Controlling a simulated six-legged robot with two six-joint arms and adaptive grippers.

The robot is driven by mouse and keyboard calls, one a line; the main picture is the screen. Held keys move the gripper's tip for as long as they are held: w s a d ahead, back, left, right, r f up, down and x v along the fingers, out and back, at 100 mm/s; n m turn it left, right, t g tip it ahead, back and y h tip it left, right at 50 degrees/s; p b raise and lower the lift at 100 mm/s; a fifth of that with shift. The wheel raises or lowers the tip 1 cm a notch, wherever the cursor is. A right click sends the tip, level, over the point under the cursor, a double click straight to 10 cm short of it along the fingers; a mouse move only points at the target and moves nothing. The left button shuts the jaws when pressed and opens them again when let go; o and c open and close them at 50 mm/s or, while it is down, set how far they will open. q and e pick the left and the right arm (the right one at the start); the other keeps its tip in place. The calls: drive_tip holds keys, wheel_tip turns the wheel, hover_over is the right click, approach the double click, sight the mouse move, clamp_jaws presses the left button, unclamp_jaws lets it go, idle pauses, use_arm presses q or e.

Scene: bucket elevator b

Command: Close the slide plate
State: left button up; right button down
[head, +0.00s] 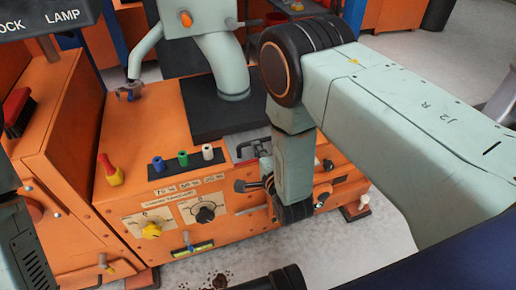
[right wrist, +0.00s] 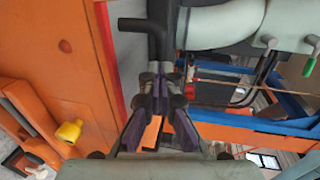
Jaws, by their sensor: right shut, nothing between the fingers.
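A grey metal plate (head: 240,140), which looks like the slide plate, lies in a slot on top of the orange machine, at the foot of the dark plinth. A dark bent handle (head: 250,149) stands on it, partly behind my right arm. My right gripper (head: 266,184) is low at the machine's front, mostly hidden by its own wrist. In the right wrist view its fingers (right wrist: 163,82) are together and empty. A black L-shaped bar (right wrist: 150,28) shows just beyond the fingertips; I cannot tell whether they touch. My left gripper is out of view.
A pale green pipe (head: 228,70) rises behind the slot. Grey floor lies open at the front right.

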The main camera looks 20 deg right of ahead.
sight(252, 136)
drive_tip(key=shift+s+r, duration=0.1)
drive_tip(key=shift+s, duration=0.05)
drive_tip(key=w, duration=0.5)
drive_tip(key=shift+w, duration=0.35)
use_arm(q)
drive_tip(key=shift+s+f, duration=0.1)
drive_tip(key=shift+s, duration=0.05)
use_arm(e)
drive_tip(key=shift+w+r, duration=0.15)
drive_tip(key=shift+w, duration=0.05)
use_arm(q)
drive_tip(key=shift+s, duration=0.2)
use_arm(e)
drive_tip(key=shift+s, duration=0.15)
